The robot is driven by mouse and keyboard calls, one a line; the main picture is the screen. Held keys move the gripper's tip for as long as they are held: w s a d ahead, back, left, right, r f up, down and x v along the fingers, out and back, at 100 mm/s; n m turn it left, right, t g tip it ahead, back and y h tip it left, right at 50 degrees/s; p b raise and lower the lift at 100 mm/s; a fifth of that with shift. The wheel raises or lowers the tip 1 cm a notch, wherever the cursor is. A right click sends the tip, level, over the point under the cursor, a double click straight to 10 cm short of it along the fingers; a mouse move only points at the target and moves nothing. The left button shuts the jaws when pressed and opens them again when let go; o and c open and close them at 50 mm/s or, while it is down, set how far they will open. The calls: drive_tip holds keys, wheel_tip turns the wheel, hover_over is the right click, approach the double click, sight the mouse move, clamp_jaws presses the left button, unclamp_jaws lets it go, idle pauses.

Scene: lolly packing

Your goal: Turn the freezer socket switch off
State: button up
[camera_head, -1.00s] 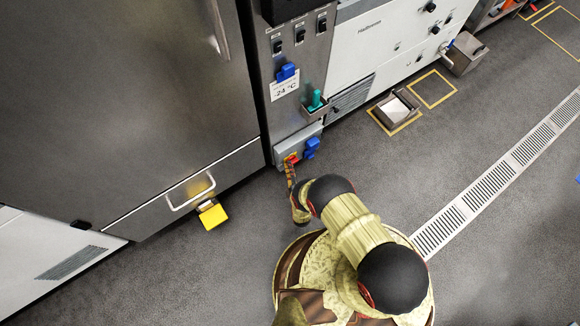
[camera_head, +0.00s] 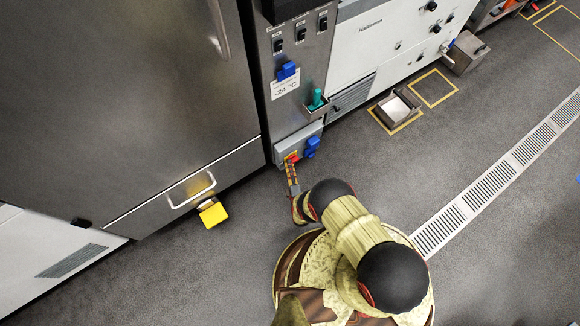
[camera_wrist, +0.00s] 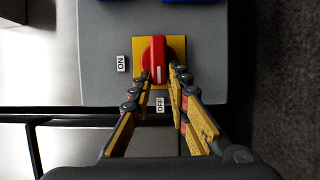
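The red freezer socket switch (camera_wrist: 158,58) sits on a yellow plate (camera_wrist: 138,47) on a grey socket box (camera_wrist: 102,82). Its white mark points down in the wrist view, towards the OFF label (camera_wrist: 160,105). The ON label (camera_wrist: 121,63) is to its left. My gripper (camera_wrist: 160,74) has its two fingertips on either side of the knob's lower end, with the fingers apart. Whether a fingertip touches the knob is hard to tell. In the head view my gripper (camera_head: 291,168) is just in front of the red switch (camera_head: 291,157).
A blue plug (camera_head: 312,146) is beside the switch on the box. The steel freezer (camera_head: 130,100) stands to the left, with a yellow block (camera_head: 213,215) at its base. A green-handled tool (camera_head: 317,98) sits in a holder above.

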sight(289, 149)
drive_tip(key=o, duration=0.4)
drive_tip(key=shift+c, duration=0.2)
drive_tip(key=shift+r, duration=0.1)
drive_tip(key=shift+w+r, duration=0.1)
drive_tip(key=shift+r, duration=1)
drive_tip(key=o, duration=0.6)
drive_tip(key=r, duration=0.6)
drive_tip(key=shift+w+r, duration=0.2)
drive_tip(key=shift+r, duration=0.1)
drive_tip(key=shift+o, duration=1.2)
drive_tip(key=shift+r, duration=0.7)
drive_tip(key=shift+d+r, duration=0.1)
drive_tip(key=shift+d, duration=0.1)
drive_tip(key=c, duration=0.6)
drive_tip(key=shift+c, duration=1.2)
drive_tip(key=shift+s+f, duration=0.1)
drive_tip(key=shift+f, duration=0.1)
